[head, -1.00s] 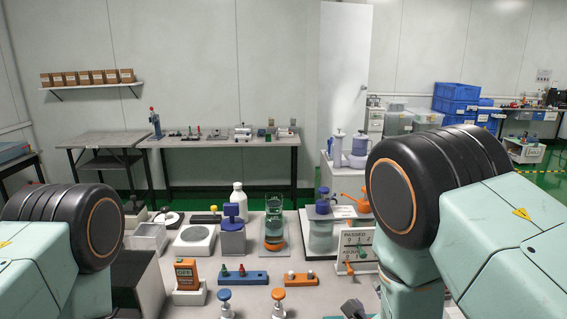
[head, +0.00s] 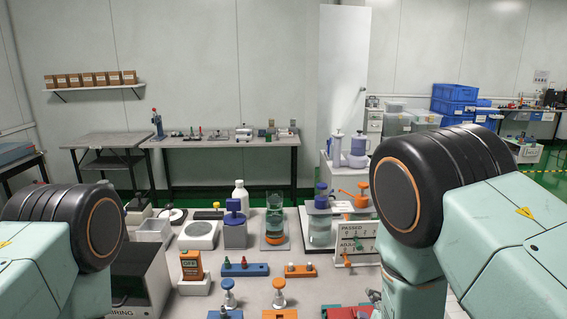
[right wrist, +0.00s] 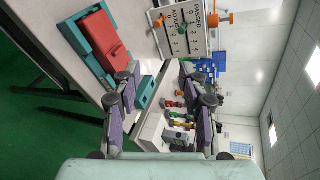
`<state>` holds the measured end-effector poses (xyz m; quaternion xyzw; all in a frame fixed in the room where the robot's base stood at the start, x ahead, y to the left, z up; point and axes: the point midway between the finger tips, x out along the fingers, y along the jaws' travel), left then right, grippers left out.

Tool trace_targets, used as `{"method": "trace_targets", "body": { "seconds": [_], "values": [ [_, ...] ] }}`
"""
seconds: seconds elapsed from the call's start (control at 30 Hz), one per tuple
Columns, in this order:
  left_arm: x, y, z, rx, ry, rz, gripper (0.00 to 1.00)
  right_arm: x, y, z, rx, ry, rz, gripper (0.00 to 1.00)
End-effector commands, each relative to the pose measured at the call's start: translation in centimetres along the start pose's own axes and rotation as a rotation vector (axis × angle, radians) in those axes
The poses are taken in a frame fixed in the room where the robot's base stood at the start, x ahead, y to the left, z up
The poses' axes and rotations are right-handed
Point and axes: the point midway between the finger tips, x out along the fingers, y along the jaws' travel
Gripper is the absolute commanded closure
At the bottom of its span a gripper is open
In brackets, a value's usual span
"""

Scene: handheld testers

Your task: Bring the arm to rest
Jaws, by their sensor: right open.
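In the head view, only a small dark part of my right gripper (head: 374,295) shows beside my right arm, near the bench's right side. In the right wrist view, my right gripper (right wrist: 158,82) has its two fingers spread apart with nothing between them. An orange handheld tester (head: 191,264) stands upright in a white holder (head: 194,286) on the bench. A red case (head: 346,312) lies in a teal tray at the bottom edge; the red case also shows in the right wrist view (right wrist: 103,41), beside the fingers and apart from them. My left gripper is out of view.
A sign board (head: 357,240) marked PASSED and ADJUST stands at the bench's right side, close to my right arm. Blue and orange stands (head: 279,294) line the front. A glass jar (head: 275,216) and white bottle (head: 240,195) stand farther back. A dark box (head: 139,278) is at left.

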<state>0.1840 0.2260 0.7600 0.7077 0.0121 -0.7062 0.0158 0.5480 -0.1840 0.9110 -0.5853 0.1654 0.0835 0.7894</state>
Motion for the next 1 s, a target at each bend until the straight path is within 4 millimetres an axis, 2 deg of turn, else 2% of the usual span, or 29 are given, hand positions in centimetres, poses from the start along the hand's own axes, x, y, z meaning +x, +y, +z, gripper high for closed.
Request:
{"method": "trace_targets", "body": {
  "seconds": [0.27,0.57,0.77,0.87,1.0],
  "values": [
    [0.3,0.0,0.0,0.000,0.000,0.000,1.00,-2.0,4.8,-2.3,-0.537,0.000,0.197,0.57],
    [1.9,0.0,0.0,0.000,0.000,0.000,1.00,-6.6,12.9,-6.8,-1.135,-0.138,0.497,0.57],
    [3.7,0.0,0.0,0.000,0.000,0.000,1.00,-11.4,19.3,-10.3,-1.479,-0.357,0.713,0.57],
    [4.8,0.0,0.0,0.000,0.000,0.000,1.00,-14.4,22.5,-11.9,-1.613,-0.504,0.811,0.57],
    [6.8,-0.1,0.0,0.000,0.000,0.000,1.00,-19.6,27.4,-14.2,-1.723,-0.742,0.942,0.57]
  ]
}}
